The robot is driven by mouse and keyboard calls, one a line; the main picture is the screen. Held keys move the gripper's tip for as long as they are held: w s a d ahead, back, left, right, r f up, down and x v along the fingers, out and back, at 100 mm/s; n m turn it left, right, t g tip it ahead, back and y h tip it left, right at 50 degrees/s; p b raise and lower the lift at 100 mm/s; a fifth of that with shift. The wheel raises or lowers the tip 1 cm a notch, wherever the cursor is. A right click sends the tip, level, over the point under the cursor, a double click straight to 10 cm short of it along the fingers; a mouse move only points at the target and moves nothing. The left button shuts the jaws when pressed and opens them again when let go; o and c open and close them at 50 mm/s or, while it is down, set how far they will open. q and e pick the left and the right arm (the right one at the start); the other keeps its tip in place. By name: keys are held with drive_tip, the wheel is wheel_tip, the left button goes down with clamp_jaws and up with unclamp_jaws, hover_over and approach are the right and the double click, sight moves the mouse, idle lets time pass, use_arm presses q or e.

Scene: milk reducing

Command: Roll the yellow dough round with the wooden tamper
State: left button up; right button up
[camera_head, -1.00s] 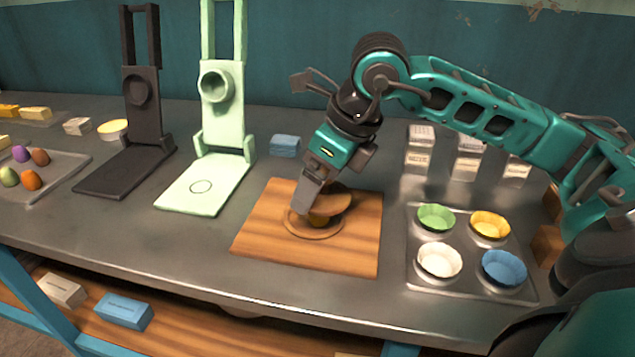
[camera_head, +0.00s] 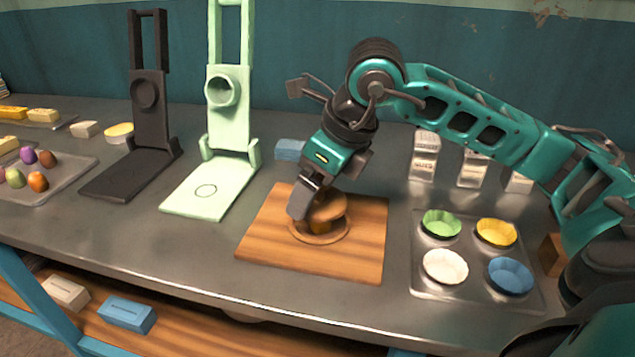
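The wooden tamper (camera_head: 329,207), a round wooden disc, is at my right gripper (camera_head: 303,207) over the wooden board (camera_head: 270,243). The yellow dough (camera_head: 320,228) shows as a small yellow-brown patch under the tamper, inside a ring marked on the board (camera_head: 342,236). The tamper and gripper cover most of the dough. The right gripper points down at the tamper's left side, and its fingers look close together around the tamper's hidden part. I cannot see the grip itself clearly. My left gripper is not in view.
A muffin tray (camera_head: 425,285) with green, yellow, white and blue cups lies right of the board. A green press (camera_head: 208,190) and a black press (camera_head: 130,175) stand to the left. A tray of coloured eggs (camera_head: 62,178) is at far left. Bare metal counter lies in front of the board.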

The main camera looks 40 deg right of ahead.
drive_tip(key=shift+s+f, duration=0.15)
drive_tip(key=shift+s, duration=0.2)
drive_tip(key=shift+b, duration=0.3)
drive_tip(key=shift+s+d, duration=0.15)
drive_tip(key=shift+d, duration=0.2)
drive_tip(key=shift+d+r+b, duration=0.2)
drive_tip(key=shift+b, duration=0.1)
drive_tip(key=shift+w, duration=0.6)
drive_tip(key=shift+a+f, duration=0.1)
drive_tip(key=shift+a, duration=0.35)
drive_tip(key=shift+s+a, duration=0.15)
drive_tip(key=shift+s, duration=0.05)
drive_tip(key=shift+s+b, duration=0.25)
drive_tip(key=shift+b, duration=0.1)
